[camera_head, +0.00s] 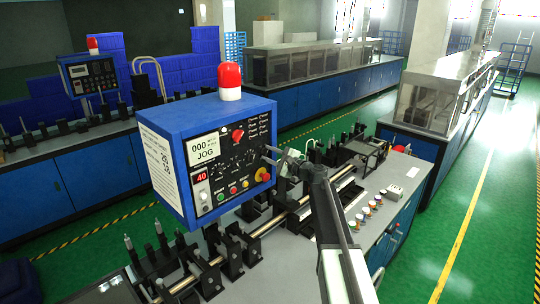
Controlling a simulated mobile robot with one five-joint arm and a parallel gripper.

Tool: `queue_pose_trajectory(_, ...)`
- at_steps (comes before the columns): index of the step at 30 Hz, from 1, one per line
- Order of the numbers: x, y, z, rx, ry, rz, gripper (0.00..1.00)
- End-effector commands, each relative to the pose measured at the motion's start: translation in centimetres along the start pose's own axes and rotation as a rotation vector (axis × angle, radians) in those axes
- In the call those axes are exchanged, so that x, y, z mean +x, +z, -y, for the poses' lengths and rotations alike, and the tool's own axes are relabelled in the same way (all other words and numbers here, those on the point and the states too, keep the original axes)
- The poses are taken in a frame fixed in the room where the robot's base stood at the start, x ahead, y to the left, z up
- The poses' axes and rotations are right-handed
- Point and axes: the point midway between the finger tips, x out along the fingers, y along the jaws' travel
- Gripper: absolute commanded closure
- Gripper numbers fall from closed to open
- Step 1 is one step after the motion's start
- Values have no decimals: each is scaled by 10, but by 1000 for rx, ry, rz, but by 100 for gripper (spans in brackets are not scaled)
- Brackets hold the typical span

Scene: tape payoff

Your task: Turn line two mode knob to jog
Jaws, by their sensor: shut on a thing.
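A blue control box (165,130) stands in the foreground with a dark front panel. A red push button on a yellow base (262,174) is at the lower right. My gripper (268,155) is at the panel's right side, above the push button and right of the red knob. It is shut on what seems to be a small knob, mostly hidden by the fingers; its label and pointer cannot be read.
A red and white beacon (230,80) tops the box. A grey bench (285,262) with rails and black fixtures lies below, with several coloured buttons (366,211) at its right. A second blue panel box (88,76) stands at the back left. Green floor (490,200) is clear at right.

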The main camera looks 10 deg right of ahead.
Motion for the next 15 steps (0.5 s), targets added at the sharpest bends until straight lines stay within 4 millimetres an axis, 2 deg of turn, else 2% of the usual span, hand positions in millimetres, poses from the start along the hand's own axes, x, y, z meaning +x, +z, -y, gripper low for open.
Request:
queue_pose_trajectory(1,0,1,-1,1,1,1,60)
queue_pose_trajectory(3,0,1,0,1,1,1,46)
queue_pose_trajectory(11,0,0,0,0,0,0,46)
queue_pose_trajectory(15,-7,0,0,0,0,0,46)
